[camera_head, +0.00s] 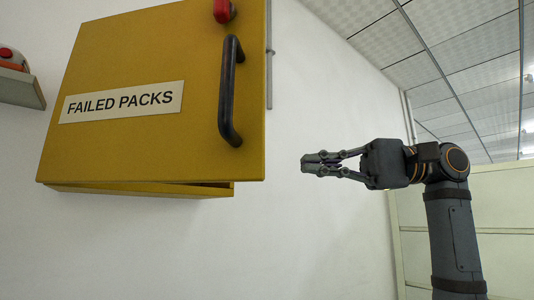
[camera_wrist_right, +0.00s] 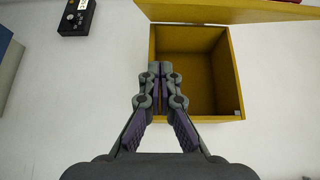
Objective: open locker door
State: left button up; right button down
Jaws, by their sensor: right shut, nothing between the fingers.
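The yellow locker is on the white wall, and its door (camera_head: 160,85) bears a "FAILED PACKS" label (camera_head: 122,102) and a black bar handle (camera_head: 230,90). The door stands ajar in the head view, with a gap showing at its lower edge above the locker body (camera_head: 150,188). In the right wrist view the locker body (camera_wrist_right: 238,75) shows open, and its inside looks empty. The door (camera_wrist_right: 215,11) crosses the top of that view. My right gripper (camera_head: 304,163) is shut and empty, to the right of the door and apart from the handle. It also shows in the wrist view (camera_wrist_right: 160,68). My left gripper is out of view.
A red fitting (camera_head: 224,10) sits at the door's top right. A grey box with a red button (camera_head: 15,75) is on the wall at far left. A black box (camera_wrist_right: 76,16) is on the wall in the wrist view. The wall below the locker is clear.

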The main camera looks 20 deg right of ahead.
jog(key=s+a+p, duration=0.1)
jog(key=a+p, duration=0.2)
jog(key=a, duration=0.6)
jog(key=shift+s+a, duration=0.2)
jog(key=shift+s, duration=0.2)
jog(key=shift+s, duration=0.1)
